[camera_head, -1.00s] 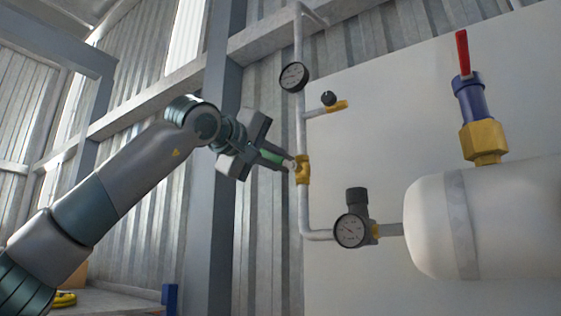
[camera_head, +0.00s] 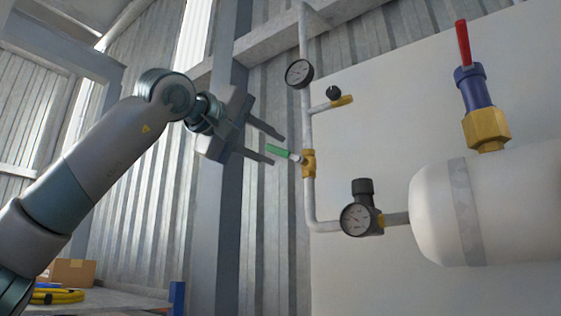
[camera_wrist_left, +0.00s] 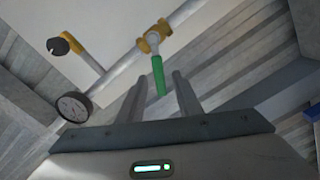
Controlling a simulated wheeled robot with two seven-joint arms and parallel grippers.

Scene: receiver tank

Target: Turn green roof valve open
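The green valve handle (camera_head: 279,151) sticks out to the left from a brass valve body (camera_head: 308,163) on the vertical pipe. In the left wrist view the green handle (camera_wrist_left: 158,76) points toward my gripper from the brass body (camera_wrist_left: 152,38). My left gripper (camera_head: 277,149) is open, with its two fingers apart and nothing held. The fingertips are near the free end of the handle; in the left wrist view the handle's end lies between the fingers (camera_wrist_left: 157,85). Whether a finger touches it cannot be told. My right gripper is not in view.
A round gauge (camera_head: 299,74) and a small black-knobbed brass fitting (camera_head: 340,100) sit above on the pipe. Below are a regulator with gauge (camera_head: 357,220) and a white tank (camera_head: 437,215) with a red-handled valve (camera_head: 463,42). A steel post (camera_head: 222,200) stands behind my gripper.

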